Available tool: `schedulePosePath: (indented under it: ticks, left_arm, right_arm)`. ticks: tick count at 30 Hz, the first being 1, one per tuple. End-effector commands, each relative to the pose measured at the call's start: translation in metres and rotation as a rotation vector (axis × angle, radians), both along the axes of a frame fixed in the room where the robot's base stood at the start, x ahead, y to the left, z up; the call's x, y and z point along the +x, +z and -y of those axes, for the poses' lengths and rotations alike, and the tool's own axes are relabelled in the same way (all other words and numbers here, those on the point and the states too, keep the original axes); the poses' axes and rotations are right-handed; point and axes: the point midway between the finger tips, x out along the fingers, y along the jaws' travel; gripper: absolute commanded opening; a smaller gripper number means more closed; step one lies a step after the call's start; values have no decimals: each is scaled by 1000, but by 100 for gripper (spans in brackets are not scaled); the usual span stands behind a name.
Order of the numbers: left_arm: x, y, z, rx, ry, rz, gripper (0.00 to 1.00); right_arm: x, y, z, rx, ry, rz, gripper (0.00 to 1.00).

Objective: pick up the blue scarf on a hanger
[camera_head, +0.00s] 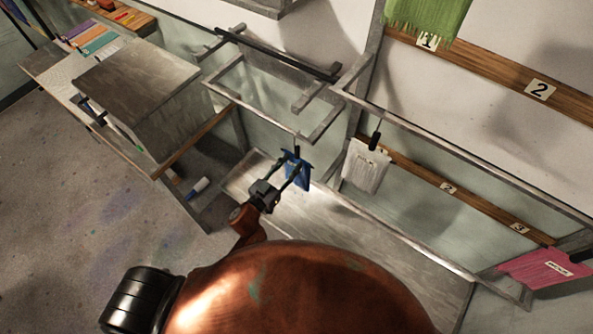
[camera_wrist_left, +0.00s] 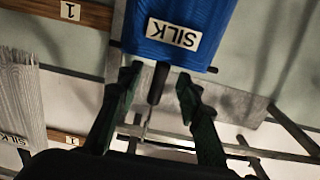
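The blue scarf (camera_head: 299,175) hangs from a grey rail frame near the middle of the head view. A dark hanger handle (camera_head: 297,151) shows above it. In the left wrist view the blue scarf (camera_wrist_left: 185,22) is at the top with an upside-down "SILK" label. My left gripper (camera_head: 289,170) is at the scarf, its fingers partly overlapping it in the head view. In the left wrist view my left gripper (camera_wrist_left: 158,84) is open, with the black hanger handle (camera_wrist_left: 158,82) between its fingertips and gaps visible on both sides. My right gripper is not in view.
A white scarf (camera_head: 366,167) hangs just right of the blue one. A pink scarf (camera_head: 545,267) hangs at far right and a green one (camera_head: 428,18) at the top. A grey bench (camera_head: 350,232) lies below. A workbench with a large grey box (camera_head: 137,80) stands left.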

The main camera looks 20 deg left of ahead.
Motion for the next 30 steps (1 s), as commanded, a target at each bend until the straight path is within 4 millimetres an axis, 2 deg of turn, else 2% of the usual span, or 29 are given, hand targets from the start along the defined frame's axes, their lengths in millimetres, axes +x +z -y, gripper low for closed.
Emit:
schedulePosePath:
  ticks: [6, 9, 18, 30]
  left_arm:
    - [32, 3, 9, -1, 0, 2, 33]
    - [41, 2, 12, 0, 0, 0, 33]
    - [45, 1, 13, 0, 0, -1, 33]
    - [44, 1, 13, 0, 1, -1, 5]
  right_arm:
    - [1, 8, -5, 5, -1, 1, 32]
    - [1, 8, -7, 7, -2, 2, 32]
    - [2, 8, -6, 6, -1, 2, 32]
    - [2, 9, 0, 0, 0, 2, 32]
